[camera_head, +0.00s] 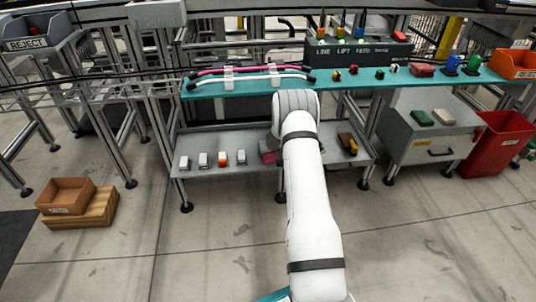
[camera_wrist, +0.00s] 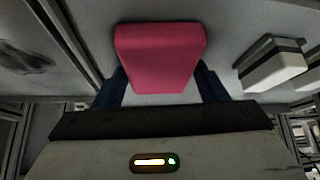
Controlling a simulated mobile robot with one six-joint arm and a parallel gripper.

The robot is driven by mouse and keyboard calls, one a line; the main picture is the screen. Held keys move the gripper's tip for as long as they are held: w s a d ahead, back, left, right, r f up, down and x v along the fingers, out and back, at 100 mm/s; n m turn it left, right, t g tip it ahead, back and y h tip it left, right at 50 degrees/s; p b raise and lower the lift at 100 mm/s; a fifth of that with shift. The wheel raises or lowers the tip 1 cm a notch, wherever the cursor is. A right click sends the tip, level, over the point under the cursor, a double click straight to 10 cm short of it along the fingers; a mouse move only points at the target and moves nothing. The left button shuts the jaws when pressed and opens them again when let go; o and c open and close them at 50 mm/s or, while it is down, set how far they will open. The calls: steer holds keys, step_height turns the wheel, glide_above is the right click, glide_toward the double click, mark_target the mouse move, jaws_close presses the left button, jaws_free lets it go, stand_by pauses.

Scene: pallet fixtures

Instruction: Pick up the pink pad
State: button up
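The pink pad (camera_wrist: 160,55) is a block with rounded edges, and it fills the upper middle of the wrist view. In the head view it is a small pink patch (camera_head: 268,156) on the lower shelf, partly hidden by my arm. My gripper (camera_wrist: 160,88) has its two dark blue fingers on either side of the pad, near its left and right edges. Whether the fingers press on the pad or stand just clear of it I cannot tell. In the head view my gripper is hidden behind my white arm.
The lower shelf (camera_head: 215,169) also holds several small white blocks and an orange-and-white one (camera_head: 222,159) left of the pad. A teal upper shelf (camera_head: 335,86) hangs above. In the wrist view a white block (camera_wrist: 272,65) lies to the right.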

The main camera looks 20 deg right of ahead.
steer(key=c, duration=0.4)
steer(key=shift+o, duration=0.2)
steer(key=shift+r, duration=0.15)
steer(key=shift+r+p, duration=0.55)
steer(key=shift+r, duration=0.1)
step_height(320, 180, up, 3)
steer(key=shift+f+p, duration=0.2)
steer(key=shift+p, duration=0.55)
steer(key=s+b, duration=0.1)
steer(key=b, duration=0.1)
steer(key=s+f+b, duration=0.1)
steer(key=s, duration=0.1)
steer(key=shift+s+a+f+b, duration=0.1)
steer(key=shift+a+f+b, duration=0.05)
steer(key=shift+b, duration=0.25)
steer(key=s, duration=0.5)
steer(key=s+a, duration=0.1)
steer(key=s, duration=0.8)
steer(key=shift+s+a+r+p, duration=0.15)
steer(key=shift+s+r+p, duration=0.15)
steer(key=shift+s+p, duration=0.1)
